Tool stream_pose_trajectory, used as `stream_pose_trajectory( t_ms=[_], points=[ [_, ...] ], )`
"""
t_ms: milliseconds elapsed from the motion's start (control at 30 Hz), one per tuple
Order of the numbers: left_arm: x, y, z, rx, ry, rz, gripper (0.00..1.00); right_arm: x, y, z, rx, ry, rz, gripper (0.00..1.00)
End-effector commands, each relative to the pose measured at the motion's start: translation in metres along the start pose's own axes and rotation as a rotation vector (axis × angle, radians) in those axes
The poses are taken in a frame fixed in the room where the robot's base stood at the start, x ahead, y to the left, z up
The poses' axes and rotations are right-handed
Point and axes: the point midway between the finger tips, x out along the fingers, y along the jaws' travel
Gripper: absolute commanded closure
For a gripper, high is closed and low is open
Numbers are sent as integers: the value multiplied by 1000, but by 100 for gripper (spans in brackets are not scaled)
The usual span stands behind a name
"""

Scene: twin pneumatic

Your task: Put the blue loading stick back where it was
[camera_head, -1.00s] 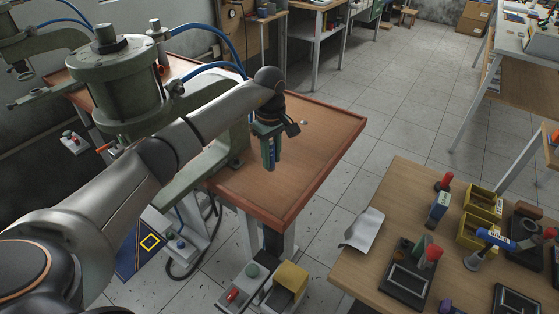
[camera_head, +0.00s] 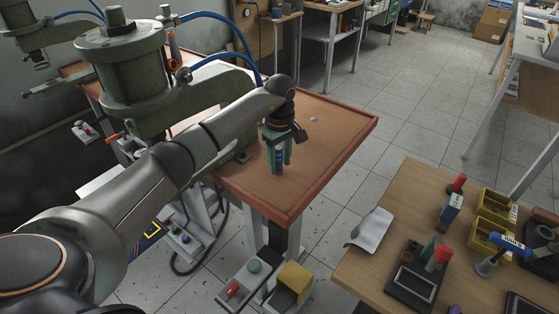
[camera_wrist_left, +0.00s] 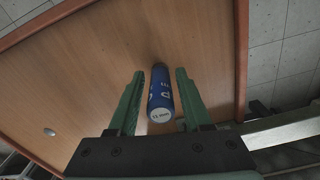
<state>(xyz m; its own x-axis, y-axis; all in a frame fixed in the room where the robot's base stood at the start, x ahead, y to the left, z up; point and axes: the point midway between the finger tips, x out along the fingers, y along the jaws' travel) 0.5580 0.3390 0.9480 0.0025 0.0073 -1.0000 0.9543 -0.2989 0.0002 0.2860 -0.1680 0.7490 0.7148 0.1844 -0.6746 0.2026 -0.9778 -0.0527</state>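The blue loading stick (camera_head: 279,161) is upright on the brown table (camera_head: 325,130), near its right part. In the left wrist view the stick (camera_wrist_left: 160,95) points away from the camera, its pale labelled end towards me. My left gripper (camera_head: 279,167) is over the table with its green fingers on either side of the stick. In the left wrist view the gripper (camera_wrist_left: 160,90) is open, with a gap between each finger and the stick. The stick's lower end is hard to make out. My right gripper is not in view.
A green press (camera_head: 135,75) with blue hoses stands left of the stick. A second wooden table (camera_head: 400,215) at the lower right holds yellow bins (camera_head: 493,207), a blue-headed tool (camera_head: 508,244) and a white sheet (camera_head: 371,228). The table around the stick is mostly clear.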

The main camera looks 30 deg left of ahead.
Motion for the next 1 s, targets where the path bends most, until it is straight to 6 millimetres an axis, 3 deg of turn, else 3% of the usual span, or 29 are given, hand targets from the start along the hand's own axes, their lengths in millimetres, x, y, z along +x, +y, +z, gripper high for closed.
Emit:
stream_pose_trajectory(
  t_ms=[100,467,1000],
  points=[
    [0,0,0,0,0,0,39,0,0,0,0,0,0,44],
    [-9,1,0,0,2,3,39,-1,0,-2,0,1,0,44],
    [-111,1,0,-1,1,3,39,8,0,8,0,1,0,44]
  ],
)
